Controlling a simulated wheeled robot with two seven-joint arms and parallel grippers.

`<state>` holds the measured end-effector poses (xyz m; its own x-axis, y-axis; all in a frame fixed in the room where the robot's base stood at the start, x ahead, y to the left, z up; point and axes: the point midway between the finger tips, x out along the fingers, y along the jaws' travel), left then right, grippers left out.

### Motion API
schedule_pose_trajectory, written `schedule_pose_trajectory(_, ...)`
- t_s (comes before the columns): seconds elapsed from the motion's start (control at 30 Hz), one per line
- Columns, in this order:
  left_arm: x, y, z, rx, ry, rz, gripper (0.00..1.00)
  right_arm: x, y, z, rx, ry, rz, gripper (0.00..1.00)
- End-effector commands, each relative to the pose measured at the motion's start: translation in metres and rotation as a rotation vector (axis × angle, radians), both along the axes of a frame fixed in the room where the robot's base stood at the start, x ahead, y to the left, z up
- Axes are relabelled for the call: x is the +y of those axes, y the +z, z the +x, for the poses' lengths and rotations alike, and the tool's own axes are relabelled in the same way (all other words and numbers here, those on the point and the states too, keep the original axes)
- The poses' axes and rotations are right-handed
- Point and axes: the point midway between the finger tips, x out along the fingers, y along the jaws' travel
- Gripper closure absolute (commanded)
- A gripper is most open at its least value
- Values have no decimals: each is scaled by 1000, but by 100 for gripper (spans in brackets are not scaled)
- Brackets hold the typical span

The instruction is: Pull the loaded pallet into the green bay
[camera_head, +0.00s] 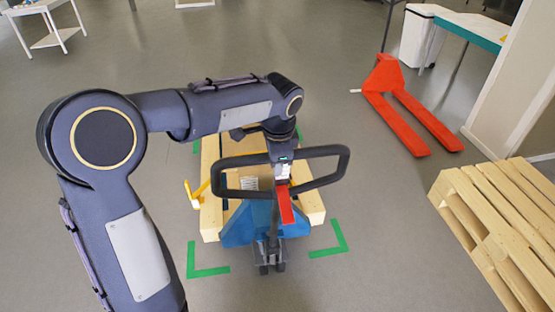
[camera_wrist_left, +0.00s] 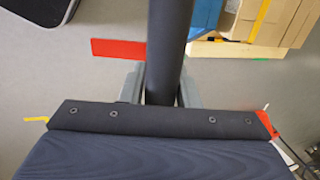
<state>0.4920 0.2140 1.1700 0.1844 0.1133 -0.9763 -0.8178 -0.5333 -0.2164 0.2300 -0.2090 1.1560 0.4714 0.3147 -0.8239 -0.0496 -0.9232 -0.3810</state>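A blue pallet jack (camera_head: 240,225) with a black loop handle (camera_head: 333,178) stands at the near end of a wooden pallet (camera_head: 211,220). The load on the pallet is mostly hidden by my arm and the handle. Green corner marks (camera_head: 205,271) lie on the floor around the pallet; the near marks are a little in front of its near end. Its far end is partly hidden. My left gripper (camera_head: 282,150) is at the handle's upper bar. In the left wrist view its fingers (camera_wrist_left: 162,88) sit close on both sides of the dark bar (camera_wrist_left: 168,40). My right gripper is out of view.
A red pallet jack (camera_head: 400,105) stands at the upper right. Stacked wooden pallets (camera_head: 490,215) stand at the right edge, near a pale wall (camera_head: 510,95). A white side table (camera_head: 50,35) is at the upper left. The floor between is clear.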

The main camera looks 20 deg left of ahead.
Motion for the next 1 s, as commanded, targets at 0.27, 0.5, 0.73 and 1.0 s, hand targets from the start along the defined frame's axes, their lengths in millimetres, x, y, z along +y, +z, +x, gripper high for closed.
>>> schedule_pose_trajectory(0.27,0,-6,-3,18,0,3,49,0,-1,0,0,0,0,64)
schedule_pose_trajectory(0.5,-1,-4,-3,12,-3,2,49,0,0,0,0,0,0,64)
schedule_pose_trajectory(0.73,-2,1,-2,8,-5,1,49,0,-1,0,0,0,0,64)
schedule_pose_trajectory(1.0,-7,42,-9,4,-4,-1,49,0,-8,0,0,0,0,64)
